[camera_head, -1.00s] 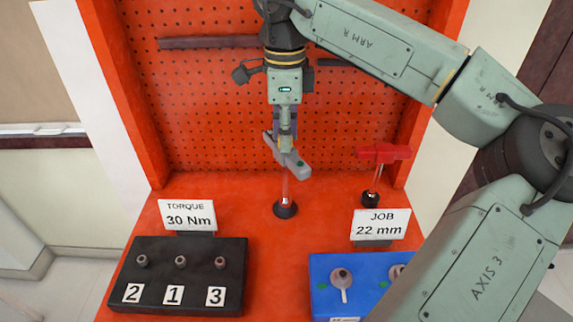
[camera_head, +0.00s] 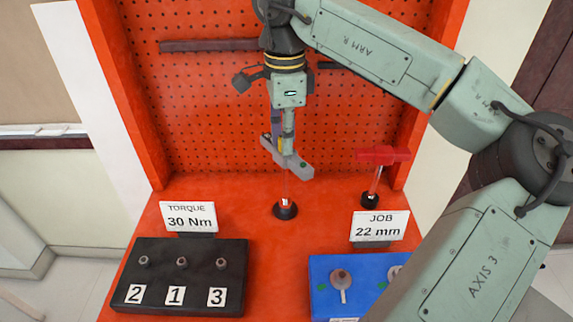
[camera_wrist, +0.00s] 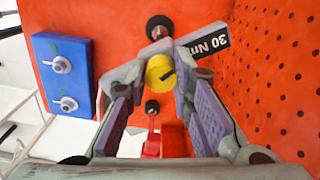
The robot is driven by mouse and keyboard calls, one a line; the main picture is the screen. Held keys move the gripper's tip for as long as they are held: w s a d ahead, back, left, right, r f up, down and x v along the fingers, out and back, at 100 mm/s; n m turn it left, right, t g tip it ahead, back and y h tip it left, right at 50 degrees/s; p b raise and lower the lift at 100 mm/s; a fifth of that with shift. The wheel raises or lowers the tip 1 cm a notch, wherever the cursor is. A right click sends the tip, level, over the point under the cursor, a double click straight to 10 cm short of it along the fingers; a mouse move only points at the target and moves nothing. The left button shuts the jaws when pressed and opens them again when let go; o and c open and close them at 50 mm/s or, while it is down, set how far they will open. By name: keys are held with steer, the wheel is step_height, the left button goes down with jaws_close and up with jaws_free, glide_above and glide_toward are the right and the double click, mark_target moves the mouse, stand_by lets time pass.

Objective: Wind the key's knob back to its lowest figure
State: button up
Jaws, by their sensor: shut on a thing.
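The key (camera_head: 286,190) stands upright in a black round base (camera_head: 286,211), with a thin reddish shaft and a grey crossbar head (camera_head: 297,166). A black window (camera_wrist: 208,42) beside the knob reads "30 Nm". My gripper (camera_head: 284,142) comes down from above. In the wrist view my gripper's fingertips (camera_wrist: 160,78) are closed on both sides of the knob. In the head view the knob is mostly hidden by the fingers.
A red-handled key (camera_head: 383,155) stands to the right. Signs read "TORQUE 30 Nm" (camera_head: 188,216) and "JOB 22 mm" (camera_head: 380,226). In front are a black block (camera_head: 160,265) with three numbered posts and a blue block (camera_head: 318,272). An orange pegboard (camera_head: 215,110) rises behind.

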steer(key=shift+n+p, duration=0.75)
steer(key=shift+n, duration=1.75)
steer(key=shift+n+p, duration=0.3)
steer(key=shift+n, duration=1.7)
steer(key=o, duration=0.7)
steer(key=shift+o, duration=0.2)
steer(key=shift+f+m+b, duration=0.1)
steer(key=shift+m+b, duration=0.3)
steer(key=shift+m, duration=0.8)
steer(key=m, duration=0.3)
steer(key=shift+b, duration=0.4)
steer(key=m+b, duration=0.1)
steer(key=m, duration=0.4)
steer(key=shift+m, duration=0.4)
